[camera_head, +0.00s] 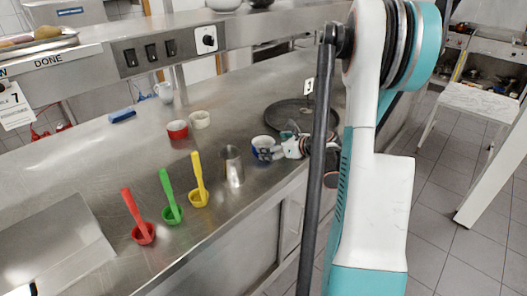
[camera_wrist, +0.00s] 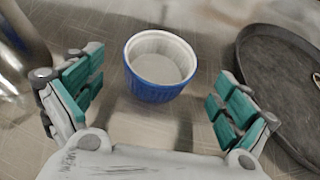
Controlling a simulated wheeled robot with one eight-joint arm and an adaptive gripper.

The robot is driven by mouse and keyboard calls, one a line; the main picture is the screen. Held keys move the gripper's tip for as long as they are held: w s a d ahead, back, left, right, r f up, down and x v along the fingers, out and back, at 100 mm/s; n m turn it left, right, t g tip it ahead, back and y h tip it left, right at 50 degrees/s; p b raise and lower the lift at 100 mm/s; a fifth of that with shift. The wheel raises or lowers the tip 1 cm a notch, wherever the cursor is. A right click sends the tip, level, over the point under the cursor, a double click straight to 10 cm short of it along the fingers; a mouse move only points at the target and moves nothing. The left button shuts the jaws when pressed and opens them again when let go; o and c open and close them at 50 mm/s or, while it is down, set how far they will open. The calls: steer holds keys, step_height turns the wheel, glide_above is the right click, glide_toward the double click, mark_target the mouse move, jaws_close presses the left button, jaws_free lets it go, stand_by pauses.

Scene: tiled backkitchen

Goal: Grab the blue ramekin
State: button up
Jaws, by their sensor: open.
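The blue ramekin (camera_wrist: 155,90) has a ribbed blue outside and a white inside. It stands upright and empty on the steel counter, and in the head view (camera_head: 262,146) it is partly behind my gripper. My gripper (camera_wrist: 160,84) is open, its teal-padded fingers spread to the left and right of the ramekin in the wrist view. There is a gap between each finger and the ramekin, and neither visibly touches it. In the head view my gripper (camera_head: 278,147) is low over the counter at the ramekin's right side.
A dark round tray (camera_wrist: 285,75) lies close to the right finger. A metal cup (camera_head: 232,167) stands to the left of the ramekin. Red (camera_head: 177,130) and cream (camera_head: 200,119) ramekins stand farther back.

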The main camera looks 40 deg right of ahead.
mark_target(256, 145)
steer(key=b+x, duration=0.2)
steer(key=x, duration=0.3)
steer(key=shift+w, duration=0.1)
steer(key=shift+r, duration=0.1)
steer(key=c, duration=1.3)
